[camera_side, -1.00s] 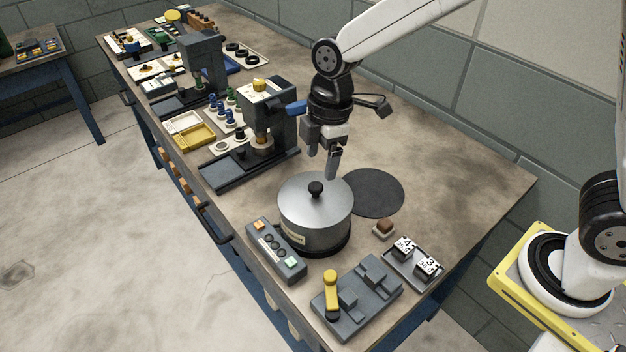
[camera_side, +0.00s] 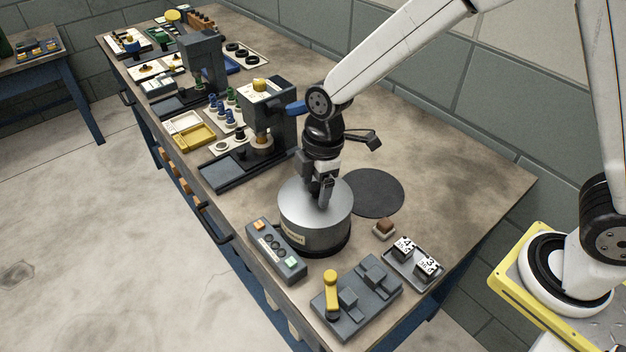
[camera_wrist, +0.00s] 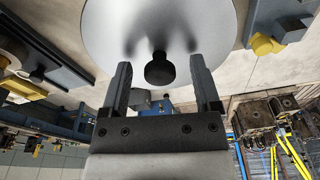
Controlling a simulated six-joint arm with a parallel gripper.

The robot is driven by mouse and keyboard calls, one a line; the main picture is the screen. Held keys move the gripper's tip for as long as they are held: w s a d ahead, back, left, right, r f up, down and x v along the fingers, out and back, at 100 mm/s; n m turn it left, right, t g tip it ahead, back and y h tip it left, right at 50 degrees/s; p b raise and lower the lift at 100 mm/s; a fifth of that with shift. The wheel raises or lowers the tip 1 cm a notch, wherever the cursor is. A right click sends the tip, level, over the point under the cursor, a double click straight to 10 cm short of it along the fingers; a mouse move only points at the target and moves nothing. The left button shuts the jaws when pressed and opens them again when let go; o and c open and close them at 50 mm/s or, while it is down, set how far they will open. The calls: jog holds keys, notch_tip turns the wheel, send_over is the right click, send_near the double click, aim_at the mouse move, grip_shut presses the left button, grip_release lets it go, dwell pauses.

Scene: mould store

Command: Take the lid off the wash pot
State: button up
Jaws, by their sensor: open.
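The wash pot (camera_side: 305,232) is a metal pot with a label on its side, standing on a dark round base on the bench. Its grey lid (camera_side: 297,192) is on it, and the lid (camera_wrist: 112,25) fills the top of the wrist view. The black lid knob (camera_wrist: 160,69) shows there between the fingers, and the gripper hides most of it in the side view. My gripper (camera_side: 323,198) is open just above the lid at the knob. In the wrist view its two fingers (camera_wrist: 160,72) stand either side of the knob, with gaps on both sides.
A dark round mat (camera_side: 376,193) lies bare to the right of the pot. A button box (camera_side: 276,250) stands close at its front left. A grey fixture with a yellow handle (camera_side: 331,290) and a tray of marked blocks (camera_side: 413,260) are in front. A black press (camera_side: 270,120) stands behind left.

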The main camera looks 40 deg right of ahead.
aim_at(315, 187)
jog(key=shift+f, duration=0.2)
dwell(0.3)
grip_shut()
jog(key=shift+r, duration=0.15)
jog(key=shift+r, duration=0.4)
jog(key=r, duration=0.2)
jog(key=shift+s+r, duration=0.2)
jog(key=shift+r, duration=0.15)
jog(key=s+d+r, duration=0.4)
jog(key=s+r, duration=0.5)
jog(key=s, duration=0.4)
jog(key=shift+d+r, duration=0.15)
jog(key=shift+d, duration=0.05)
